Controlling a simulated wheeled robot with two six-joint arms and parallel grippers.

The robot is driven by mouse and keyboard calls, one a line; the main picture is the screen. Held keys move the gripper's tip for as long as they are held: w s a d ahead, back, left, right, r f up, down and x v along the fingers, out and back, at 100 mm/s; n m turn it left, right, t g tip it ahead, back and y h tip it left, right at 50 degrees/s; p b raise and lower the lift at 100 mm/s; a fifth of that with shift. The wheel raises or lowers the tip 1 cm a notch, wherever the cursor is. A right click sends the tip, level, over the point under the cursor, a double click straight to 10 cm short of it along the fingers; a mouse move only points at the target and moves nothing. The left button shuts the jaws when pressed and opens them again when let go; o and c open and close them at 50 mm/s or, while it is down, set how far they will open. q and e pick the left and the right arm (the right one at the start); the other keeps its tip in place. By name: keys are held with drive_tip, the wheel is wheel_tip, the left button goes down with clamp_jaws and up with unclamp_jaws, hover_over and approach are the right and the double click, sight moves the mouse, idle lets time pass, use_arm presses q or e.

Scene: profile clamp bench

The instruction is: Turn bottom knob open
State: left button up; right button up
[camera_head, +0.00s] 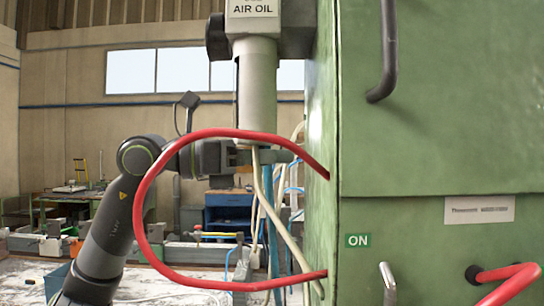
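A light grey cylinder unit labelled AIR OIL (256,90) hangs upright at the upper middle, left of the green machine. My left arm comes in from the lower left and bends at its elbow. Its gripper (272,155) is level, pointing right, right at the lower end of the cylinder. The bottom knob cannot be made out clearly; the gripper and hoses cover that spot. I cannot tell whether the fingers touch or hold anything there, or how far apart they are. My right gripper is out of view.
A red hose (150,190) loops in front of my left arm and into the green cabinet (420,150). Pale and blue hoses hang below the cylinder. A dark handle (388,60) and an ON label (357,240) are on the cabinet. Benches stand behind.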

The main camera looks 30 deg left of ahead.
use_arm(q)
drive_tip(key=shift+c, duration=1.4)
drive_tip(key=shift+g, duration=0.4)
drive_tip(key=shift+s+a+m+g+y+p, duration=0.1)
drive_tip(key=shift+s+m+g+y+p, duration=0.25)
drive_tip(key=shift+m+g+p, duration=2.1)
drive_tip(key=shift+s+d+m+g+y+p, duration=0.2)
drive_tip(key=shift+s+m+g+p, duration=0.45)
drive_tip(key=shift+m+g, duration=3.25)
drive_tip(key=shift+s+a+m+g+y+p, duration=0.3)
drive_tip(key=shift+m+g+p, duration=1.4)
drive_tip(key=shift+g, duration=3.05)
drive_tip(key=shift+d+y, duration=0.1)
drive_tip(key=shift+y, duration=0.15)
